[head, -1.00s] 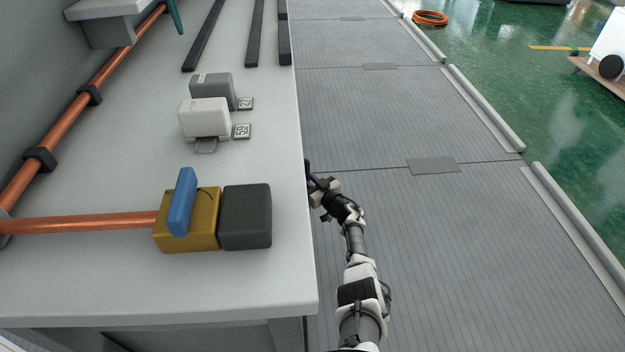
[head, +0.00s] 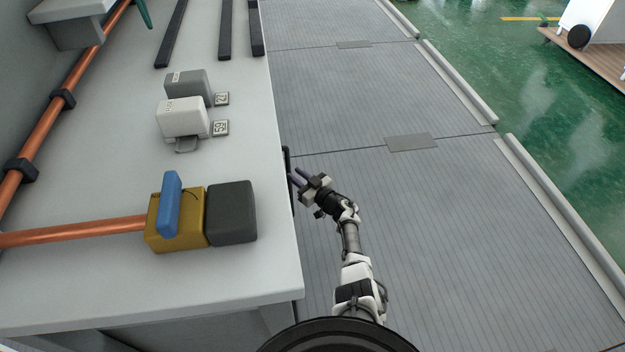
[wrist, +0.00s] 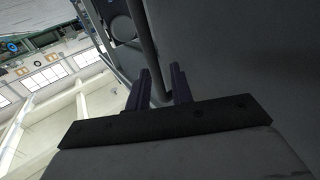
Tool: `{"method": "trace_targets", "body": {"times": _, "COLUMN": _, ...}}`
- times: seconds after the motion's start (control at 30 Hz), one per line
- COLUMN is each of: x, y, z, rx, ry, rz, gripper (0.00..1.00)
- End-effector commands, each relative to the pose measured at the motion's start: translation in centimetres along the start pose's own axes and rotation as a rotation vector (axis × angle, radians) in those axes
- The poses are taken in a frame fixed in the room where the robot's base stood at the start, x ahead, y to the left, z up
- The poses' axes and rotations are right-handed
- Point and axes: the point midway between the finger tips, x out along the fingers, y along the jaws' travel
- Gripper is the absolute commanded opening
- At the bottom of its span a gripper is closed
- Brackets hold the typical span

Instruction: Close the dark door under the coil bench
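The coil bench (head: 90,285) fills the left of the head view, and its top hides most of what lies under it. A dark upright piece (head: 287,167), perhaps the door's handle, juts out past the bench's right edge. My gripper (head: 294,177) is beside that edge, with its fingers pointing towards the dark piece. In the wrist view a dark flat panel (wrist: 235,55), apparently the door, fills the right. A dark bar (wrist: 147,45) runs along it and down between my two fingers (wrist: 163,82). The fingers are apart, with a gap on the right of the bar.
On the bench stand a yellow block (head: 180,235) with a blue lever (head: 170,203), a dark grey box (head: 232,212), and white (head: 182,118) and grey (head: 187,86) boxes. Copper pipe (head: 70,232) runs along it. The grey floor (head: 420,240) to the right is clear.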

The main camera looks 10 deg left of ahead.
Motion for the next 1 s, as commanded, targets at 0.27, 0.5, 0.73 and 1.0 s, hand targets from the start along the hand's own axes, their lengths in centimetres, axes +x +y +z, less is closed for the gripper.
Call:
{"method": "trace_targets", "body": {"times": 0.27, "x": -5.4, "y": 0.5, "z": -0.5, "rx": 0.000, "ry": 0.003, "rz": 0.012, "gripper": 0.23}}
{"method": "trace_targets", "body": {"times": 0.5, "x": -7.1, "y": 0.5, "z": -0.3, "rx": 0.000, "ry": 0.003, "rz": 0.011, "gripper": 0.23}}
{"method": "trace_targets", "body": {"times": 0.73, "x": -7.2, "y": 0.5, "z": -0.3, "rx": -0.001, "ry": 0.003, "rz": 0.011, "gripper": 0.23}}
{"method": "trace_targets", "body": {"times": 1.0, "x": -7.2, "y": 0.5, "z": -0.3, "rx": -0.001, "ry": 0.003, "rz": 0.012, "gripper": 0.23}}
